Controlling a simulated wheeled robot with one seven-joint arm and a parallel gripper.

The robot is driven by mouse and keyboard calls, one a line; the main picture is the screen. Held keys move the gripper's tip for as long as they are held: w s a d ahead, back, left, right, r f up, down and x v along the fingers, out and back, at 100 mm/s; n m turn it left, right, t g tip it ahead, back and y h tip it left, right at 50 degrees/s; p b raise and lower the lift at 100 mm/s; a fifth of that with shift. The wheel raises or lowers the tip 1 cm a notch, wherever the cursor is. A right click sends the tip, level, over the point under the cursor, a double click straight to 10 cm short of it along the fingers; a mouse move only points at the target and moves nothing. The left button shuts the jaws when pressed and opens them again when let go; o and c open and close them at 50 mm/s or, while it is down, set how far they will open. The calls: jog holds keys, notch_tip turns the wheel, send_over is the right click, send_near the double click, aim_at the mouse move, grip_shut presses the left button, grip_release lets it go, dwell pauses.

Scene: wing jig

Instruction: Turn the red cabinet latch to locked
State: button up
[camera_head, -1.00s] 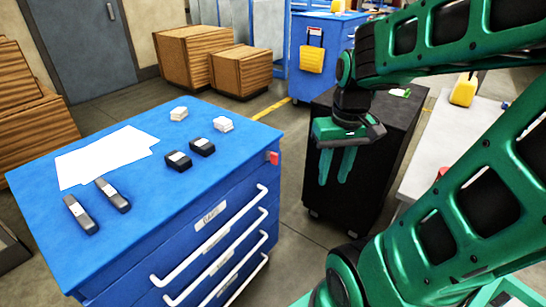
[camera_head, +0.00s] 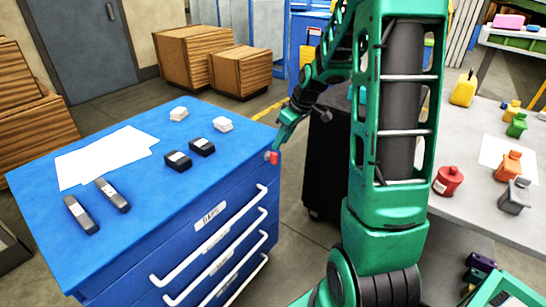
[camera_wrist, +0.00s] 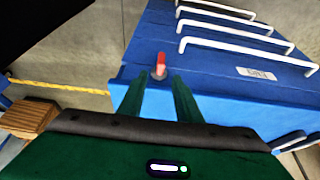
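The red latch (camera_head: 272,157) sits at the upper right corner of the blue cabinet (camera_head: 215,262), beside the top drawer. In the wrist view the red latch (camera_wrist: 161,63) stands out from the cabinet's front edge, just ahead of the fingertips and nearly between them. My gripper (camera_head: 278,148) is at the cabinet's corner, close to the latch. In the wrist view my gripper (camera_wrist: 155,76) has its two green fingers apart, with a gap between them. I cannot tell whether a finger touches the latch.
White drawer handles (camera_head: 208,235) stick out from the cabinet front. Papers (camera_head: 105,155) and small black and white items lie on its top. A dark cabinet (camera_head: 325,165) stands behind my arm. A grey table (camera_head: 460,215) with colored bottles is at the right.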

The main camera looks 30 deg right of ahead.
aim_at(275, 153)
jog(key=x, duration=0.9)
jog(key=shift+s, duration=0.1)
grip_shut()
